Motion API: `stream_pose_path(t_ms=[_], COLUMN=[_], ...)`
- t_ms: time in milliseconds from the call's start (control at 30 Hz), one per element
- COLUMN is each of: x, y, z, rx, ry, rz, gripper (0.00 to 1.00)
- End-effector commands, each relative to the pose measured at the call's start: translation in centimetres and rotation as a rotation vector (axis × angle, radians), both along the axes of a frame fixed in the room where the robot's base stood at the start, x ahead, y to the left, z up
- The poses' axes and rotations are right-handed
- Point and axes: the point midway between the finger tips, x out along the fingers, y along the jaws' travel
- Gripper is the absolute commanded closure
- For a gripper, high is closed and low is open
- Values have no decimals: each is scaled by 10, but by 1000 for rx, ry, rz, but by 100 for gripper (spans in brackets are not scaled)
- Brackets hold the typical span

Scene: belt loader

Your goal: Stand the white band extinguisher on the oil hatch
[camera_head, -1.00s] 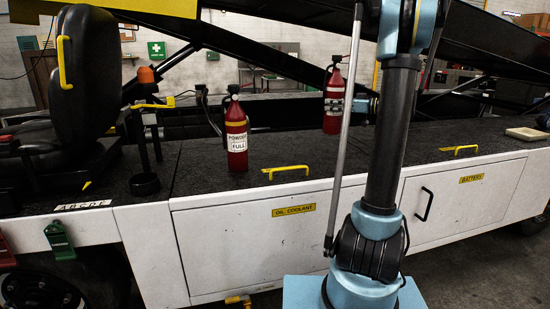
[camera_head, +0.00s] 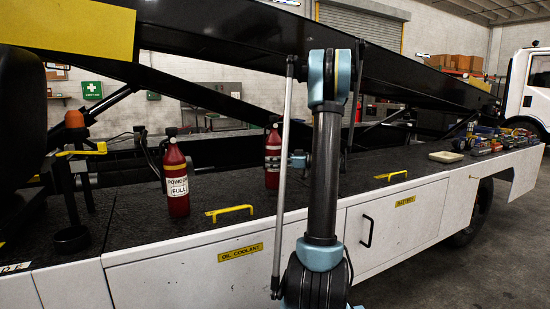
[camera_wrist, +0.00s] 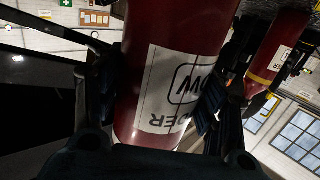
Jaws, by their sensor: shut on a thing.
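My gripper (camera_wrist: 160,112) is shut on a red extinguisher (camera_wrist: 172,40) with a white label, seen close up and upside down in the wrist view. In the head view, this extinguisher (camera_head: 272,148) is upright beyond my arm, partly hidden by it. I cannot tell whether its base touches the deck, and its band is not clear. A second red extinguisher (camera_head: 176,185), labelled powder full, stands upright on the deck to the left; the wrist view shows a yellow band on it (camera_wrist: 275,50). The oil hatch has a yellow handle (camera_head: 230,211) above the "oil coolant" label (camera_head: 240,253).
The battery hatch handle (camera_head: 391,175) is farther right on the dark deck. A pale tray (camera_head: 446,157) and several small items (camera_head: 490,143) lie beyond it. The conveyor boom (camera_head: 230,50) slopes overhead behind the deck.

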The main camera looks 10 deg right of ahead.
Motion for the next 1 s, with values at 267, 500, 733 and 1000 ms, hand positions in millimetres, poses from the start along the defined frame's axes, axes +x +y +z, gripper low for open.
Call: stream_pose_path(t_ms=[267, 500, 733, 1000], x=[0, 0, 0, 0], y=[0, 0, 0, 0], z=[-17, -17, -19, -18], rx=[2, 2, 0, 0], ry=[-1, -1, 0, 0], rz=[0, 0, 0, 0], gripper=[96, 96, 15, 15])
